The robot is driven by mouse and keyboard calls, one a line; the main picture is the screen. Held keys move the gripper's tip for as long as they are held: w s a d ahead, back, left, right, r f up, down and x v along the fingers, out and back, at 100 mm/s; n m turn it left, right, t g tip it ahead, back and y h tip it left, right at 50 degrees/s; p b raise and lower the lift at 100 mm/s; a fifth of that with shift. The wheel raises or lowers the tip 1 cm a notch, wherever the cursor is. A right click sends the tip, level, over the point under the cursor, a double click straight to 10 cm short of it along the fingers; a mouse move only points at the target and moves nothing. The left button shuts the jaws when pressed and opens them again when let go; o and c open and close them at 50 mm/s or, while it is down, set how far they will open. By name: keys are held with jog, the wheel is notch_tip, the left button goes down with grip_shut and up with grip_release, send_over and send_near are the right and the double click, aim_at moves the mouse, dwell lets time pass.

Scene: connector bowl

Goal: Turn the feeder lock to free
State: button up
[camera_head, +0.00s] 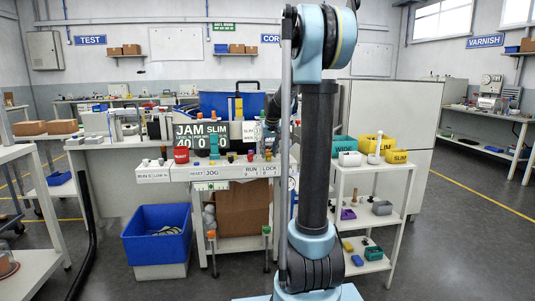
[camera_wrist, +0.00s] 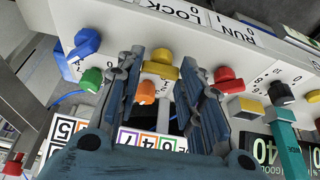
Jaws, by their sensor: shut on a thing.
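In the wrist view, which looks at the panel upside down, a yellow knob (camera_wrist: 160,72) sits nearest the LOCK label (camera_wrist: 178,10). My gripper (camera_wrist: 161,64) has one finger on each side of this knob and is shut on it. An orange knob (camera_wrist: 146,93) shows between the fingers, closer to the palm. Marks by the yellow knob are too small to tell its setting. In the head view the panel front (camera_head: 222,171) carries RUN and LOCK labels; my arm hides part of this end, and the fingertips are not clear there.
Close to my fingers are a blue knob (camera_wrist: 86,43), a green knob (camera_wrist: 91,80) and a red knob (camera_wrist: 226,77). A black knob (camera_wrist: 280,93) and a teal lever (camera_wrist: 286,135) stand farther right. A trolley with bins (camera_head: 372,171) is right of the panel.

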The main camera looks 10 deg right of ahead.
jog(key=n, duration=0.2)
jog(key=n+y, duration=0.1)
jog(key=n, duration=0.1)
jog(key=shift+w+d+n+y, duration=0.1)
jog(key=shift+d+n+y, duration=0.1)
jog(key=shift+n+y, duration=0.1)
jog(key=shift+w+d+n+g+y, duration=0.1)
jog(key=shift+n+g+y, duration=0.2)
jog(key=shift+n, duration=0.6)
jog(key=shift+d+n+g+y, duration=0.1)
jog(key=shift+n+g+y, duration=0.2)
jog(key=shift+n, duration=0.6)
jog(key=o, duration=1.1)
jog(key=shift+c, duration=0.2)
jog(key=v, duration=1.2)
jog(key=shift+w, duration=0.15)
